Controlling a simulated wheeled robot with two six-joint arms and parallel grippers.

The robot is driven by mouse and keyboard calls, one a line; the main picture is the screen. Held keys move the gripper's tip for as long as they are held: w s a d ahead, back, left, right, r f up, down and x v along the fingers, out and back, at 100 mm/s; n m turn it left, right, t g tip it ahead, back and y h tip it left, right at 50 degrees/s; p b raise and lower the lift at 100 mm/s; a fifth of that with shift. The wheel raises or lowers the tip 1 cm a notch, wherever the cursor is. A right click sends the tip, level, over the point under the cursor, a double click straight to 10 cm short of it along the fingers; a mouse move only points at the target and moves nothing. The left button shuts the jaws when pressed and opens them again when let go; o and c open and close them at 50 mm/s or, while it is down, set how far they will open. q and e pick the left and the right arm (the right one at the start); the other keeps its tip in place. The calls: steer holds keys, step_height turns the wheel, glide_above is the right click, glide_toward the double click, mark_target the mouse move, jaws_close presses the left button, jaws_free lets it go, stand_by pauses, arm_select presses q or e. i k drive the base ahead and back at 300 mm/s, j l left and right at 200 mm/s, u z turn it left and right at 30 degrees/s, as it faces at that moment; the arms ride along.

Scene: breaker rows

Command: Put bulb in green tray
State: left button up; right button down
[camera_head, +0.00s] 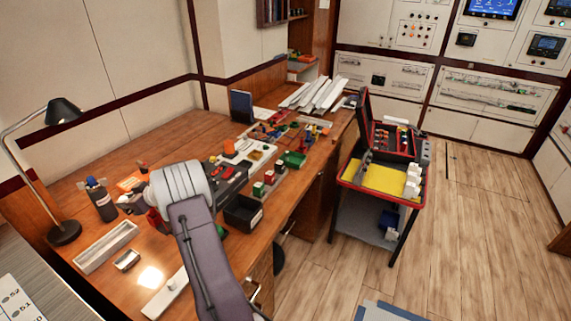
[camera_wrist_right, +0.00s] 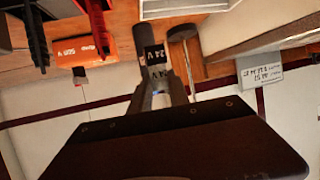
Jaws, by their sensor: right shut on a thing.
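My right gripper (camera_head: 128,206) is over the left part of the desk, beside a dark bottle (camera_head: 105,205). In the right wrist view its fingers (camera_wrist_right: 160,88) are closed together on a small, dark piece. That piece is mostly hidden, with "24 V" lettering near the tips; it seems to be the bulb, though its shape is not clear. The small green tray (camera_head: 293,159) sits on the right part of the desk, well to the right of the gripper. My left gripper is not in view.
A desk lamp (camera_head: 64,112) stands at the left. An orange box (camera_head: 130,183) lies near the gripper and shows in the right wrist view (camera_wrist_right: 82,46). A black bin (camera_head: 243,212) and several small parts lie between gripper and tray. A cart (camera_head: 375,205) stands right of the desk.

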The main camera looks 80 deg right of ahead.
mark_target(293, 160)
steer(key=k+l+z, duration=0.1)
steer(key=l, duration=0.25)
steer(key=k+l, duration=0.25)
steer(key=k+l+z, duration=0.15)
steer(key=l, duration=0.35)
steer(key=k+l+z, duration=0.1)
steer(key=l, duration=0.25)
steer(key=k+l+z, duration=0.1)
steer(key=l, duration=0.3)
steer(key=l+z, duration=0.1)
steer(key=l, duration=0.7)
